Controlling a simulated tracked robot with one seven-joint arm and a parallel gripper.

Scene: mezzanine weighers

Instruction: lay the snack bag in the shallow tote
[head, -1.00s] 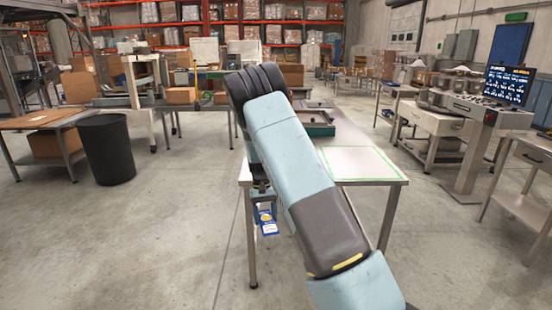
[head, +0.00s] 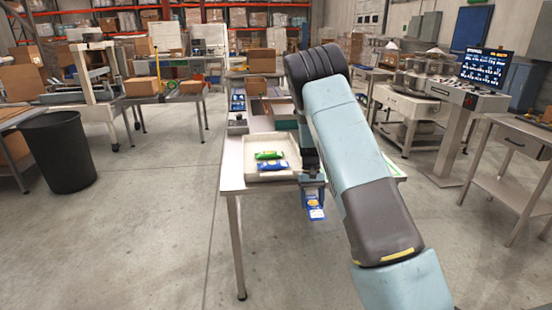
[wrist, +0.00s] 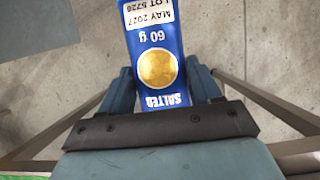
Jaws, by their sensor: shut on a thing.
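My gripper (head: 313,182) is shut on a blue snack bag (head: 315,205), which hangs down in front of the table's near edge. In the wrist view the snack bag (wrist: 157,65) shows a yellow disc and the word "SALTED", with its end between the two fingers (wrist: 165,88). The shallow tote (head: 247,165) is a pale, low-walled tray on the table, to the left of my gripper. Inside it lie a green packet (head: 269,155) and a blue packet (head: 272,166). My arm covers part of the table to the right of the tote.
The metal table (head: 231,180) stands ahead, with a cardboard box (head: 256,86) and dark trays farther back. A black bin (head: 56,152) stands on the floor at left. A screen and scale stand (head: 460,110) are at right. The floor at front left is clear.

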